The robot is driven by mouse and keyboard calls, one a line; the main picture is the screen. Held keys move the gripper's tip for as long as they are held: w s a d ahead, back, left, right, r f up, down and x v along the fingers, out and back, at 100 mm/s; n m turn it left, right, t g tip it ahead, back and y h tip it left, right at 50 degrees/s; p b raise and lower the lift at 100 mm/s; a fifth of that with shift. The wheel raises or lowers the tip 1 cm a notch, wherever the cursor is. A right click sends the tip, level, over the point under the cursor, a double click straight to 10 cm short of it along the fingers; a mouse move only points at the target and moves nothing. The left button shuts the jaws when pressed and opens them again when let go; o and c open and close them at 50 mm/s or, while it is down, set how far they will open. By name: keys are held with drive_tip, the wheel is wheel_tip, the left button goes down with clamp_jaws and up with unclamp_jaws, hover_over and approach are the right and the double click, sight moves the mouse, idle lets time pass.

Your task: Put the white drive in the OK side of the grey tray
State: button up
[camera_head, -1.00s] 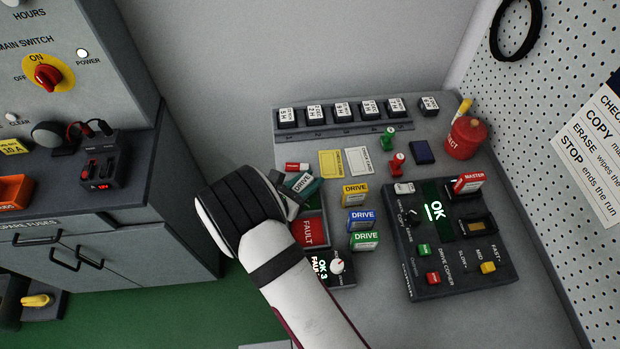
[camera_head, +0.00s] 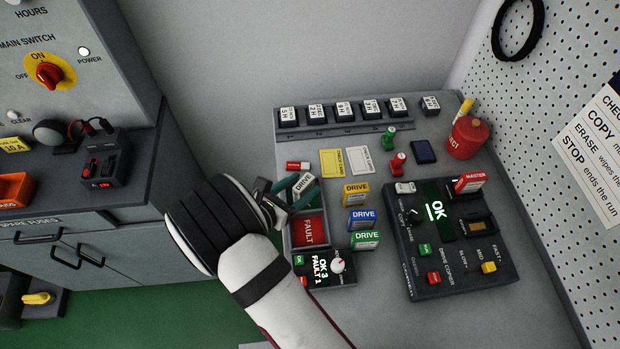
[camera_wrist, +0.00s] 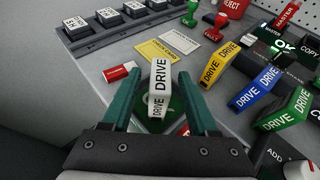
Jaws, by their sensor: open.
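The white drive (camera_wrist: 158,85) stands between my open fingers in the wrist view, with gaps on both sides. Its lower end is over the green OK side (camera_wrist: 174,103) of the grey tray; whether it rests on the floor I cannot tell. In the head view the white drive (camera_head: 304,184) shows at the tray's far end, partly behind a finger. The grey tray (camera_head: 327,232) has its red FAULT side nearer, and its OK side is mostly hidden by my gripper (camera_head: 293,190). In the wrist view my gripper (camera_wrist: 158,100) is open around the drive.
Yellow (camera_head: 355,194), blue (camera_head: 362,220) and green (camera_head: 366,240) drives stand right of the tray. A counter box (camera_head: 325,270) in front reads OK 3, FAULT 1. A red-and-white item (camera_head: 297,166) lies behind the tray. The drive copier (camera_head: 450,240) is at right.

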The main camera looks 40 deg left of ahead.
drive_tip(key=v, duration=0.8)
drive_tip(key=w+d+r+m+g+h, duration=0.25)
drive_tip(key=d+m, duration=0.35)
drive_tip(key=d, duration=0.3)
drive_tip(key=w+d+r+m+g+h, duration=0.2)
drive_tip(key=d+r+m+g+h, duration=0.15)
drive_tip(key=d+m, duration=0.35)
drive_tip(key=w+d+r+m+g+h, duration=0.2)
drive_tip(key=d+r+m+g, duration=0.15)
drive_tip(key=d+m, duration=0.45)
drive_tip(key=s+d+r+m+g+y, duration=0.1)
drive_tip(key=s+d+m+g, duration=0.15)
drive_tip(key=d, duration=0.25)
drive_tip(key=s+d+r+m+g, duration=0.1)
drive_tip(key=s+d+r+m, duration=0.1)
drive_tip(key=d+m, duration=0.15)
drive_tip(key=s+d+r+m+y, duration=0.1)
drive_tip(key=s+r+m+y, duration=0.1)
drive_tip(key=s+m+y, duration=0.6)
drive_tip(key=s+m, duration=0.1)
drive_tip(key=m, duration=0.5)
drive_tip(key=shift+s+r+m+g+y, duration=0.2)
drive_tip(key=shift+m+g+y, duration=0.1)
drive_tip(key=shift+y, duration=0.1)
